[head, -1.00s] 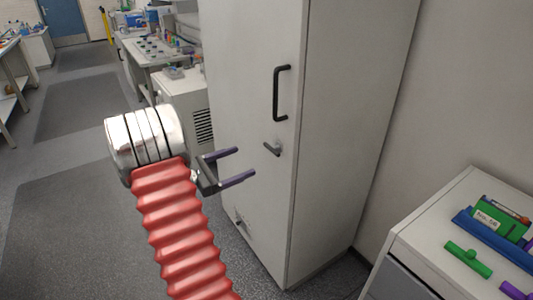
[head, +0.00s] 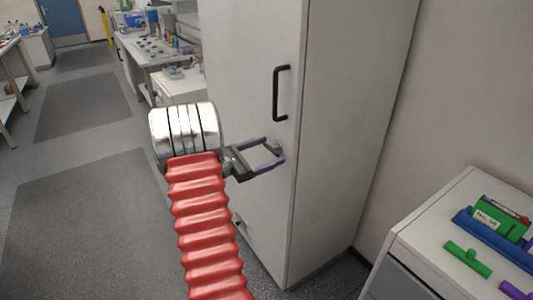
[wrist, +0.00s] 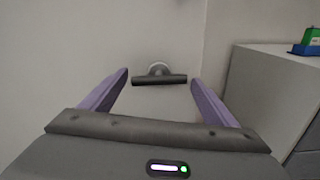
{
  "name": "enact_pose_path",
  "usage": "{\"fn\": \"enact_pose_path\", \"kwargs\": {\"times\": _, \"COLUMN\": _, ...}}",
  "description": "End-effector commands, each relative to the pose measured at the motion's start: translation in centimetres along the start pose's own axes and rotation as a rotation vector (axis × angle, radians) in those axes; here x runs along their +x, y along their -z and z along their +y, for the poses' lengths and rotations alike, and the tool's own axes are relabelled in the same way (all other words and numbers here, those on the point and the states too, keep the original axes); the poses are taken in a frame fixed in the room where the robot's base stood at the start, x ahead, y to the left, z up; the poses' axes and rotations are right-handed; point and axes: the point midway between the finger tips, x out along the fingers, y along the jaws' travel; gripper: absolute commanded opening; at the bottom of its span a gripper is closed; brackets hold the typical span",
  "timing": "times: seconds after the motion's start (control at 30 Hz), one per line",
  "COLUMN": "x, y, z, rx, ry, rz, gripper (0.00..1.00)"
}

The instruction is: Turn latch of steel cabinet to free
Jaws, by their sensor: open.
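The steel cabinet (head: 345,130) is tall and off-white, with its door facing left toward my arm. Its latch, a dark T-shaped handle on a pale round boss, shows in the wrist view (wrist: 159,79), with its bar lying about level. The latch lies ahead, between the two purple fingers and near their tips. My gripper (head: 279,149) is open at the cabinet door, and its fingers largely hide the latch in the head view. In the wrist view my gripper (wrist: 160,80) has a clear gap on either side of the bar. I cannot tell whether the fingers touch the door.
A black pull handle (head: 280,93) stands out from the door above the latch. The floor at left is open.

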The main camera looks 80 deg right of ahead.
Motion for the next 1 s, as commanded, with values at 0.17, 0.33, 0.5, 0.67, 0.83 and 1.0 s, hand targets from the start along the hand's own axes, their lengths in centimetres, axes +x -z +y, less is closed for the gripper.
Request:
{"fn": "enact_pose_path", "kwargs": {"times": 0.17, "x": -0.04, "y": 0.0, "z": 0.02, "rx": 0.0, "ry": -0.001, "rz": 0.0, "gripper": 0.81}}
{"fn": "enact_pose_path", "kwargs": {"times": 0.33, "x": -0.07, "y": 0.0, "z": 0.03, "rx": 0.0, "ry": -0.001, "rz": 0.0, "gripper": 0.69}}
{"fn": "enact_pose_path", "kwargs": {"times": 0.5, "x": -0.08, "y": 0.0, "z": 0.0, "rx": 0.0, "ry": 0.0, "rz": 0.0, "gripper": 0.57}}
{"fn": "enact_pose_path", "kwargs": {"times": 0.67, "x": -0.07, "y": 0.01, "z": -0.05, "rx": 0.0, "ry": 0.001, "rz": 0.0, "gripper": 0.46}}
{"fn": "enact_pose_path", "kwargs": {"times": 0.83, "x": -0.13, "y": 0.01, "z": -0.21, "rx": 0.004, "ry": 0.004, "rz": -0.001, "gripper": 0.45}}
{"fn": "enact_pose_path", "kwargs": {"times": 1.0, "x": -0.03, "y": 0.04, "z": -0.22, "rx": 0.03, "ry": 0.005, "rz": -0.001, "gripper": 0.45}}
